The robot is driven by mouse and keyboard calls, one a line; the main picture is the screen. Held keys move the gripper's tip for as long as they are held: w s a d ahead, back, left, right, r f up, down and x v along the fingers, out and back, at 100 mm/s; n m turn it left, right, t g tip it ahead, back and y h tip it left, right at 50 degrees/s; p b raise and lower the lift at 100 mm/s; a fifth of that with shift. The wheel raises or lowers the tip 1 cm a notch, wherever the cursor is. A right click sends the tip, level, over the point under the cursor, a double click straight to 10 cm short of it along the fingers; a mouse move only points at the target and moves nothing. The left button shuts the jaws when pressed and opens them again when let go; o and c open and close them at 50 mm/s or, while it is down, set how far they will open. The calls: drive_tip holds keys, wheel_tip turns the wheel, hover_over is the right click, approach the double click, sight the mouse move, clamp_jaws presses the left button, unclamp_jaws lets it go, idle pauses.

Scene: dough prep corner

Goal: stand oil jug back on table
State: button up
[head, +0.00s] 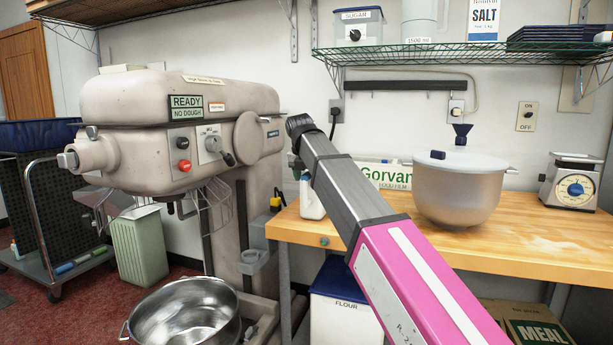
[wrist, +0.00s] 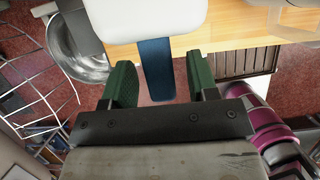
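The oil jug appears to be the white jug (head: 311,200) at the left end of the wooden table (head: 545,232) in the head view. My arm hides part of it. In the wrist view a white body (wrist: 140,18) with a blue strip like a handle (wrist: 156,70) fills the top middle. My gripper (wrist: 163,82) has its two green fingers apart, one on each side of the blue strip. The head view hides my gripper behind my arm.
A large mixer (head: 180,130) stands left of the table, with a steel bowl (head: 185,312) low in front. A lidded bowl (head: 458,195) and a scale (head: 572,182) stand on the table. A wire shelf (head: 450,52) hangs above.

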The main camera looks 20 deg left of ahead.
drive_tip(key=v, duration=1.2)
drive_tip(key=shift+s+r, duration=0.1)
